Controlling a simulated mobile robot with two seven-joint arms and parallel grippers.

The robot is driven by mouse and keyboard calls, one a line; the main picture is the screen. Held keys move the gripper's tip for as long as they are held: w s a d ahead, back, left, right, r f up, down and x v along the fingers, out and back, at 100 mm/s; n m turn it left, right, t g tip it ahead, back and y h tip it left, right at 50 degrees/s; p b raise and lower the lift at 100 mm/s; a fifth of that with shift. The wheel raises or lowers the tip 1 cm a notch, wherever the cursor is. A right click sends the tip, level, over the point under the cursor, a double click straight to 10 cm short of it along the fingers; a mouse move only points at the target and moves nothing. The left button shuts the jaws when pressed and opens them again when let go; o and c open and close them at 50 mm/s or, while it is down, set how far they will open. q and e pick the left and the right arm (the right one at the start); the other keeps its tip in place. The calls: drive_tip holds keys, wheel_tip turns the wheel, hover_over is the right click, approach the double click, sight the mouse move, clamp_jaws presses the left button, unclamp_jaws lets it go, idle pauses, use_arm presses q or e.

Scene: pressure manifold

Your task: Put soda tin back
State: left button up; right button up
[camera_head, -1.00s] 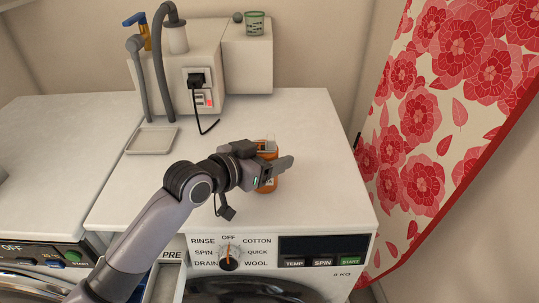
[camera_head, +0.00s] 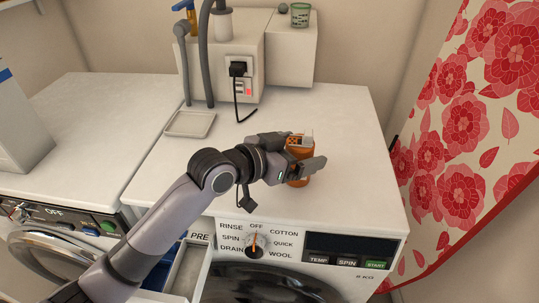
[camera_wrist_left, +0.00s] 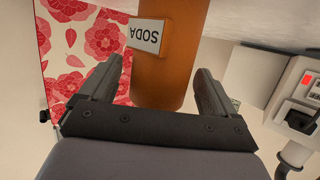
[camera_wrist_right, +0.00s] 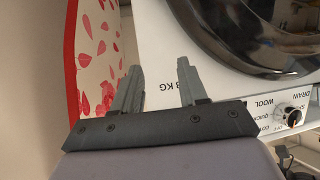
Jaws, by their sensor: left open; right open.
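The soda tin (camera_head: 299,182) is an orange-brown cylinder standing upright on the white washing machine top (camera_head: 340,120), towards its front. Its white SODA label (camera_wrist_left: 148,38) shows upside down in the left wrist view. My left gripper (camera_head: 306,154) is open with its fingers on either side of the tin, and it hides the tin's middle in the head view. In the left wrist view a gap shows between the tin and the right-hand finger. My right gripper (camera_wrist_right: 162,70) is open and empty in front of the washer, low down; it is outside the head view.
A small shallow tray (camera_head: 190,123) lies at the back left of the washer top. Behind are a wall box with a black plug (camera_head: 238,69), hoses, and a green glass jar (camera_head: 300,14) on a ledge. A flowered board (camera_head: 480,130) stands at right. The detergent drawer (camera_head: 188,270) is pulled out.

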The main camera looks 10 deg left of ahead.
use_arm(q)
drive_tip(key=v, duration=0.9)
drive_tip(key=shift+s+a+r, duration=0.15)
drive_tip(key=shift+s+a, duration=0.1)
drive_tip(key=shift+s, duration=0.05)
use_arm(e)
drive_tip(key=shift+r, duration=0.15)
